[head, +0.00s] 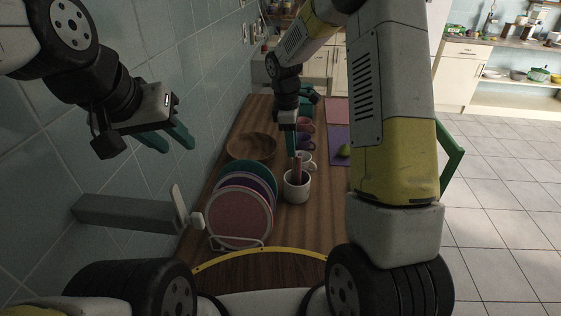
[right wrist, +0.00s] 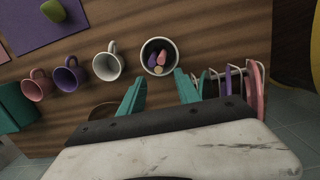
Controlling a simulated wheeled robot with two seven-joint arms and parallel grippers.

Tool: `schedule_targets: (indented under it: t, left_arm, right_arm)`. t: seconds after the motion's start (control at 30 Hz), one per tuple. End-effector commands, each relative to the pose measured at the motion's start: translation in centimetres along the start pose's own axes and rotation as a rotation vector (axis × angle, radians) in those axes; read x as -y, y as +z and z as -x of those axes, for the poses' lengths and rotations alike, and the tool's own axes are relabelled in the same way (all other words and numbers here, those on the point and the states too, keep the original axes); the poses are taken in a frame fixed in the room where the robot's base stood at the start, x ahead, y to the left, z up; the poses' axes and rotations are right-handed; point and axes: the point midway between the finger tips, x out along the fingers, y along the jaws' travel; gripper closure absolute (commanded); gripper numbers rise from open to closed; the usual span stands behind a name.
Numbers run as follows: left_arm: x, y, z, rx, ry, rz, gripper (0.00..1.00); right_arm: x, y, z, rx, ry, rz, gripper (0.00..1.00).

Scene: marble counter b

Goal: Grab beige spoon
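A white pot (head: 297,190) stands on the wooden counter and also shows in the right wrist view (right wrist: 146,58). Several utensils stand in it: a purple one (right wrist: 152,59), a pinkish one (right wrist: 159,70) and a paler, beige-looking one (right wrist: 162,54). I cannot tell for sure which is the beige spoon. In the head view a pinkish-beige handle (head: 298,167) sticks up from the pot. My right gripper (right wrist: 160,85), with teal fingers spread and nothing between them, is close to the pot. My left gripper (head: 179,148) is open and empty by the tiled wall, far left of the pot.
A plate rack with upright plates (head: 239,217) stands in front-left of the pot. A wooden bowl (head: 251,147) lies behind the plates. A white mug (right wrist: 108,65), a purple mug (right wrist: 70,75) and a pink mug (right wrist: 37,86) line up beside the pot. A purple mat (head: 339,146) lies right.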

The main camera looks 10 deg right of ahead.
Motion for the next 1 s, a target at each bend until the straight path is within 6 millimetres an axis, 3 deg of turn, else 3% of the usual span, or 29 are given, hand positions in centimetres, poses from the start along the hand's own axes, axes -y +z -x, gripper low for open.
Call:
schedule_targets:
  t: [0.7,1.0]
  left_arm:
    - [0.0,0.0,0.0,0.0,0.0,0.0,0.64]
    - [0.0,0.0,0.0,0.0,0.0,0.0,0.64]
  right_arm:
    - [0.0,0.2,-8.5,0.012,-0.013,0.038,0.6]
    - [-0.1,0.2,-9.0,0.011,-0.011,0.038,0.6]
